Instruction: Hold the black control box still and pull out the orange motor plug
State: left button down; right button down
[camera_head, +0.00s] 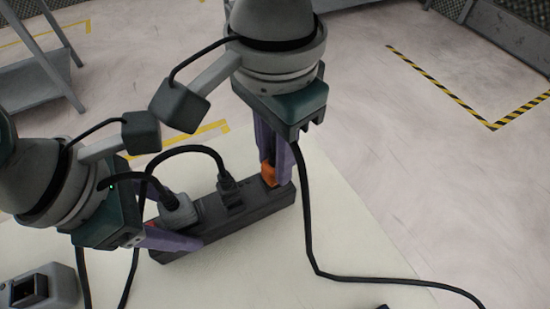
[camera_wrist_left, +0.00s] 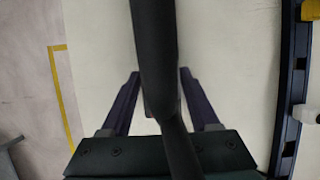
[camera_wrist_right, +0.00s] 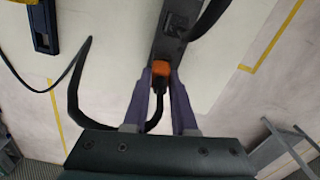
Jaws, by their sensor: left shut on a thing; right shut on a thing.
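The black control box (camera_head: 240,216) is a long strip lying on a pale mat, with several sockets on top. My left gripper (camera_head: 172,236) is shut on its left end, beside the grey plug (camera_head: 178,211); the far finger is mostly hidden. In the left wrist view a dark band runs between the left fingers (camera_wrist_left: 158,82), and I cannot tell box from cable. My right gripper (camera_head: 275,170) is shut on the orange motor plug (camera_head: 268,173) at the box's right end. The plug (camera_wrist_right: 160,69) also shows between the fingers in the right wrist view, against the box (camera_wrist_right: 165,45); its depth is unclear.
A black plug (camera_head: 229,187) sits in a middle socket, its cable arching toward my left arm. A black cable (camera_head: 312,240) runs from the right gripper over the mat. A grey box (camera_head: 40,290) lies at lower left. A dark blue rail (camera_wrist_left: 295,70) shows in the left wrist view.

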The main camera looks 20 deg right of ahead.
notch_tip(320, 180, up, 10)
dwell(0.4)
pick_arm(q)
jog(key=shift+f, duration=0.1)
jog(key=shift+c, duration=0.2)
grip_release()
jog(key=v, duration=1.2)
